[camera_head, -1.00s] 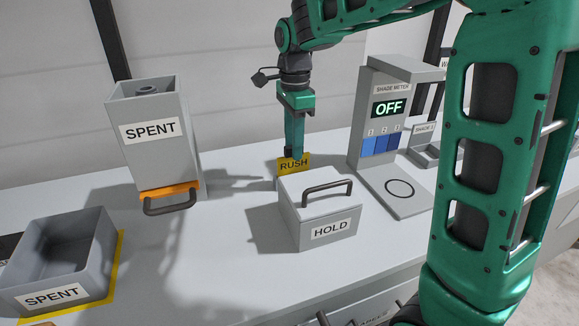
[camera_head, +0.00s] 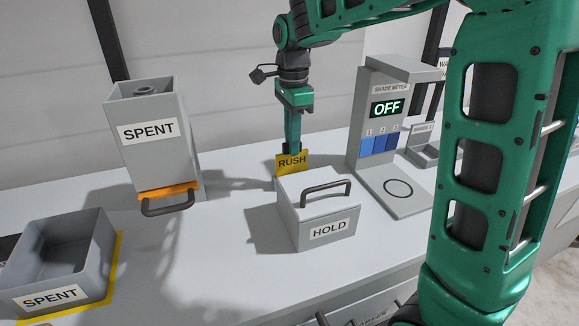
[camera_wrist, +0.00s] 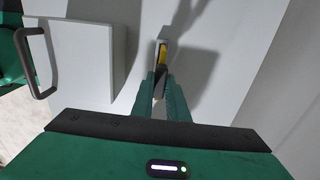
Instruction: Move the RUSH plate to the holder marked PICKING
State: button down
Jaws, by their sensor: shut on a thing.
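The yellow RUSH plate (camera_head: 291,163) stands upright behind the HOLD box, and the box hides its lower part. My gripper (camera_head: 292,152) points down at the plate's top edge and is shut on it. In the wrist view the plate (camera_wrist: 162,53) shows as a thin yellow edge in a narrow grey holder (camera_wrist: 156,45), just beyond the fingertips (camera_wrist: 160,88). I cannot tell whether the plate is still seated in that holder. No holder marked PICKING can be read in these views.
The grey HOLD box (camera_head: 318,212) with a handle stands right in front of the plate. The shade meter (camera_head: 392,110), reading OFF, is to the right. A tall SPENT dispenser (camera_head: 150,130) and an open SPENT bin (camera_head: 60,260) are on the left. Bare table lies between.

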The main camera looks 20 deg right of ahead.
jog(key=shift+r, duration=2.15)
jog(key=shift+r, duration=0.1)
